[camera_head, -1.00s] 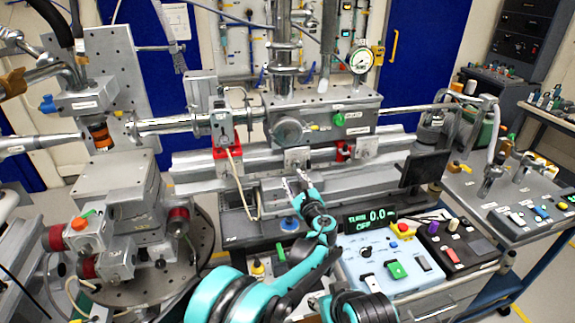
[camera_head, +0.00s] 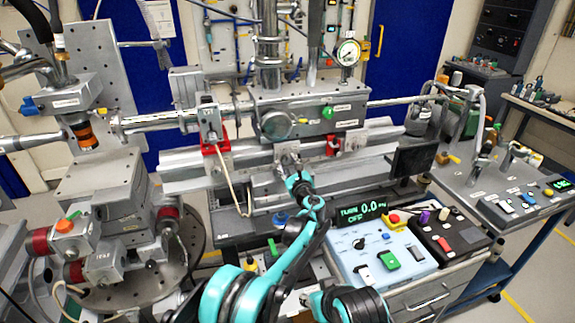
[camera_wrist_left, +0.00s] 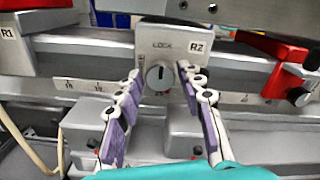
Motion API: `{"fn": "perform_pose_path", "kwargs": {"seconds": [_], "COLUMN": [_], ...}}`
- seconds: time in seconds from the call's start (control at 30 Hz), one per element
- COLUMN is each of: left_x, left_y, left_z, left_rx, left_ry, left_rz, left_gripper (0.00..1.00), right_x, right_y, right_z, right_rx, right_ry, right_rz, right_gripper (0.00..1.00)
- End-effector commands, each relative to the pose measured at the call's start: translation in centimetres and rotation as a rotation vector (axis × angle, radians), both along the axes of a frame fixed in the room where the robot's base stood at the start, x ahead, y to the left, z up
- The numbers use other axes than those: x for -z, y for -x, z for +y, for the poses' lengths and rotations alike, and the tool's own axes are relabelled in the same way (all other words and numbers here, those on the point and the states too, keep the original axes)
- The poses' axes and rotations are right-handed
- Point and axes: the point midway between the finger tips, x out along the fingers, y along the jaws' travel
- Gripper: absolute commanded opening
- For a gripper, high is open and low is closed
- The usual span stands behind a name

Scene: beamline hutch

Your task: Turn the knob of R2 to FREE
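The R2 carriage block (camera_wrist_left: 190,45) is a grey plate on the rail, labelled LOCK and R2. Its round dark knob (camera_wrist_left: 158,75) has a white pointer line that points up toward LOCK. My left gripper (camera_wrist_left: 159,69) is open, with one finger on each side of the knob; I cannot tell whether either finger touches it. In the head view my left gripper (camera_head: 292,168) is in front of the rail and hides much of R2.
A block labelled R1 (camera_wrist_left: 12,42) is to the left on the rail. A red clamp (camera_wrist_left: 288,75) with a small dark knob is to the right. A blue-white control box (camera_head: 375,255) with a lit display (camera_head: 362,212) stands at front right.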

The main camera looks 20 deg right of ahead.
Motion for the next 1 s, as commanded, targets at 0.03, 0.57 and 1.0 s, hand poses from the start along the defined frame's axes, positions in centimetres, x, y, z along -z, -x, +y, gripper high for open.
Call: {"fn": "perform_pose_path", "kwargs": {"seconds": [0.03, 0.57, 1.0], "left_x": [-0.01, 0.0, 0.01], "left_y": [0.01, 0.04, 0.04], "left_z": [0.0, 0.01, 0.03], "left_rx": [0.0, 0.0, -0.001], "left_ry": [0.0, 0.029, 0.326], "left_rz": [0.0, -0.001, -0.011], "left_gripper": [0.38, 0.0, 0.0], "right_x": [-0.01, -0.08, -0.54], "right_y": [0.0, -0.01, 0.0], "right_z": [0.0, 0.0, 0.0], "right_rx": [0.0, 0.0, 0.0], "right_ry": [0.0, 0.0, 0.0], "right_rz": [0.0, 0.0, 0.0], "right_gripper": [0.4, 0.4, 0.4]}}
